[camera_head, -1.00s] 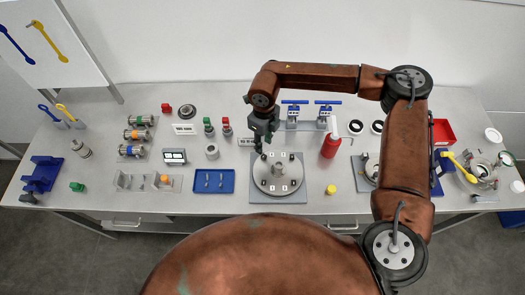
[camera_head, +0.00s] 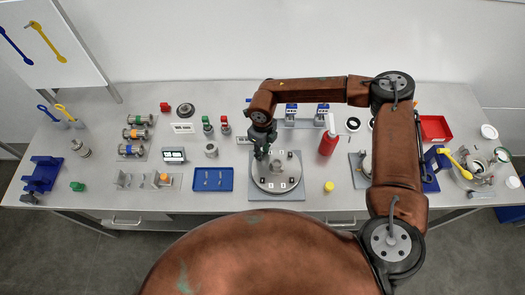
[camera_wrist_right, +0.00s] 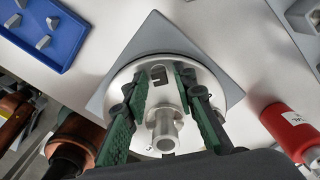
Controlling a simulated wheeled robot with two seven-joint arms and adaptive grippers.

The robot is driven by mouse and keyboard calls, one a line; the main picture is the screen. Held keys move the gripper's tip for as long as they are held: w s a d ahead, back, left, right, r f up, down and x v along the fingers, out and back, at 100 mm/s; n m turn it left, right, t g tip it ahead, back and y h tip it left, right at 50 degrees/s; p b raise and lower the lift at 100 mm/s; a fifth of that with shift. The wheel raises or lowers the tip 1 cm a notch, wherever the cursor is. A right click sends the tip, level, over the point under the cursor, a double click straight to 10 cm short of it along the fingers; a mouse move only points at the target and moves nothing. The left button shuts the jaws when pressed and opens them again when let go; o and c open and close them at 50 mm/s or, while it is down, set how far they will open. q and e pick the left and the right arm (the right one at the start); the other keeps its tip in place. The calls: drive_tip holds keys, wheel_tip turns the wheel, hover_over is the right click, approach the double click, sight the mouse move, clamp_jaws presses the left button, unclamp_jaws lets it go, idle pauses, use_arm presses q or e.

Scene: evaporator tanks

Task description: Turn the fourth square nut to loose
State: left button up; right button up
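A round metal plate (camera_head: 276,186) lies on a grey square base (camera_head: 297,193), with a raised hub at its middle. Several small square nuts sit around it, one at the front left (camera_head: 264,183) and one at the front right (camera_head: 291,182). My right gripper (camera_head: 262,155) is over the plate's back-left rim. In the right wrist view its green-padded fingers (camera_wrist_right: 162,76) are apart. Between their tips is a square nut (camera_wrist_right: 158,74), with the hub (camera_wrist_right: 164,130) nearer the camera. I cannot tell whether the pads touch the nut. My left gripper is not in view.
A red bottle (camera_head: 327,143) stands right of the plate, behind a yellow cap (camera_head: 329,186). A blue tray (camera_head: 213,187) lies to the left. A metal cylinder (camera_head: 211,150) stands behind the tray. Blue-topped fixtures (camera_head: 291,110) are behind, partly covered by my arm.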

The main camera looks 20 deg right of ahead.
clamp_jaws()
idle(0.3)
drive_tip(key=shift+f+n+b, duration=0.1)
drive_tip(key=shift+n+b, duration=0.85)
drive_tip(key=shift+n, duration=0.35)
drive_tip(key=shift+n+b, duration=1)
drive_tip(key=shift+n, duration=0.8)
drive_tip(key=shift+o, duration=1.1)
unclamp_jaws()
